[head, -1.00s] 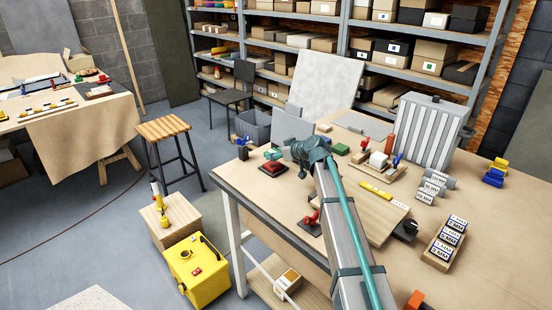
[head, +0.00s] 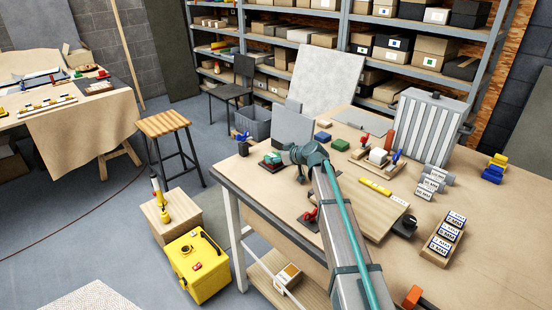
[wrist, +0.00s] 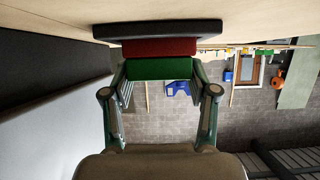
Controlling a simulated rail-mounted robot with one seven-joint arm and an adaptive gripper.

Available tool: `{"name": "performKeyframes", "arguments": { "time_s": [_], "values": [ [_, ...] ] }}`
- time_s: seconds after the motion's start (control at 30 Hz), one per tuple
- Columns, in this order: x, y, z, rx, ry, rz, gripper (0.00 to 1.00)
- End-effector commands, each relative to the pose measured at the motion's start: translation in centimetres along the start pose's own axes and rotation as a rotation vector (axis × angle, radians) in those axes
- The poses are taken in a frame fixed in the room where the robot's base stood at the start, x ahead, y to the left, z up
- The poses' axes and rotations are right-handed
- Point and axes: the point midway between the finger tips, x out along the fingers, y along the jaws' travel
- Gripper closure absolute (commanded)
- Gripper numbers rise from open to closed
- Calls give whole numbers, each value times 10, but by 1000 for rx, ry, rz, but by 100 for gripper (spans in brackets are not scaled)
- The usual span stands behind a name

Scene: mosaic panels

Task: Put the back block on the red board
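My gripper (wrist: 160,80) has its two fingers along the sides of a green block (wrist: 160,69) in the wrist view. The block lies against the red board (wrist: 160,47), with little or no gap between them. The red board sits on a dark base (wrist: 157,30) on the table. In the head view my gripper (head: 285,156) is at the left corner of the table, and the green block (head: 272,157) shows at its tip. The dark-edged board (head: 270,167) is partly hidden below it. Another green block (head: 340,145) and a blue block (head: 322,137) lie on the table behind.
A grey upright panel (head: 292,122) stands behind my gripper. A ribbed grey case (head: 425,128) stands at the back. The table's left edge is close.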

Motion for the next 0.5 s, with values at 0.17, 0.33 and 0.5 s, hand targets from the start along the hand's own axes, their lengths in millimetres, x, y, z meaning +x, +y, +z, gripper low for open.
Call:
{"name": "performKeyframes", "arguments": {
  "time_s": [0.17, 0.33, 0.5],
  "values": [
    [0, 0, 0, 0, 0, 0, 18],
    [0, 0, 0, 0, 0, 0, 18],
    [-1, 0, -1, 0, 0, 0, 18]
  ]
}}
